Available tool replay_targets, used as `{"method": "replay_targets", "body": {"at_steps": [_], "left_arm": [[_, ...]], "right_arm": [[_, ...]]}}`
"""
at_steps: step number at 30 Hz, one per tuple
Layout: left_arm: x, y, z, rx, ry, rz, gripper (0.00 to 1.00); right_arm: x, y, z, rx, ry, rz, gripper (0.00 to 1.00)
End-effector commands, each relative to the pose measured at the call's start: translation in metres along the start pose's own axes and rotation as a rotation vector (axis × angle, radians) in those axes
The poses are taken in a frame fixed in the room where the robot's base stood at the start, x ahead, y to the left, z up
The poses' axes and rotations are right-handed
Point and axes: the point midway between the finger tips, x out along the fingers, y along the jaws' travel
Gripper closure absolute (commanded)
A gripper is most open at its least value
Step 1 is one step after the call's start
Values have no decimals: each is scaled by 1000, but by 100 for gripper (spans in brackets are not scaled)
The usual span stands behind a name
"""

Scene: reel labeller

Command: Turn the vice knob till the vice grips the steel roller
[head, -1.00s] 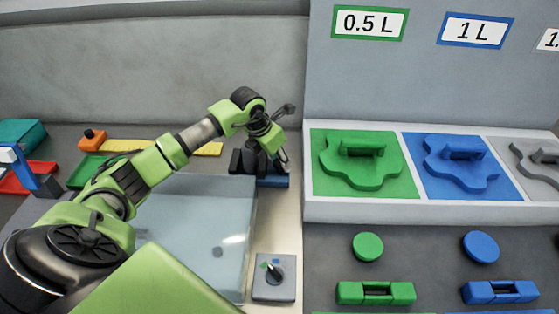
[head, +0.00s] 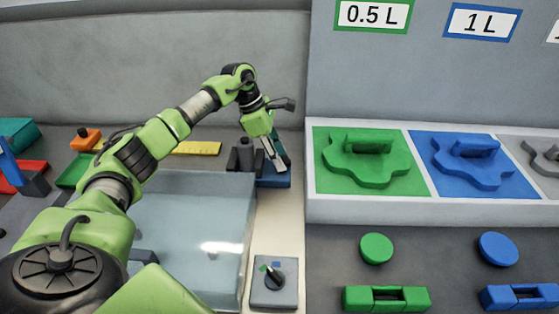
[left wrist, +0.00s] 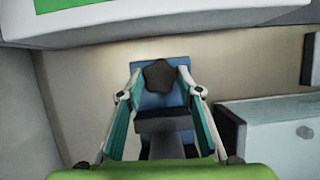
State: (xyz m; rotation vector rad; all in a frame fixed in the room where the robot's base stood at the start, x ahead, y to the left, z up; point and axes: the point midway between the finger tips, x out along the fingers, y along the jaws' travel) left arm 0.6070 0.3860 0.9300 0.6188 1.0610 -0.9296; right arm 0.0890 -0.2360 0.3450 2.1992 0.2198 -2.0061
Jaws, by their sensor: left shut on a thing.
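The vice has a blue base (head: 273,181) and dark jaws (head: 241,157), and stands at the back of the pale strip, right of the clear box. In the left wrist view its blue base (left wrist: 157,97) and a dark lobed knob (left wrist: 159,75) lie between my fingers. My left gripper (head: 277,158) points down at the vice. In the left wrist view my left gripper (left wrist: 160,70) is shut on the knob, with a teal-padded finger on each side. I cannot make out the steel roller for certain. My right gripper is not in view.
A clear bluish box (head: 190,225) stands left of the vice. A grey switch box with a dial (head: 274,283) sits nearer on the pale strip. A raised tray with a green panel (head: 365,165) and a blue panel lies to the right.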

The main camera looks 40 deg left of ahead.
Motion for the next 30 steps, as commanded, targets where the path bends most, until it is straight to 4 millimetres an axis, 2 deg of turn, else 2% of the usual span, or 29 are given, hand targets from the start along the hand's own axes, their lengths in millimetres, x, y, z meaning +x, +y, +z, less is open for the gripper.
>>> {"method": "replay_targets", "body": {"at_steps": [12,29,30], "left_arm": [[0,3,0,182,0,-71,88],[0,2,0,209,2,-83,88],[0,2,0,208,1,-83,62]], "right_arm": [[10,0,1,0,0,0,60],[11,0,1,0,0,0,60],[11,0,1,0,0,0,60]]}}
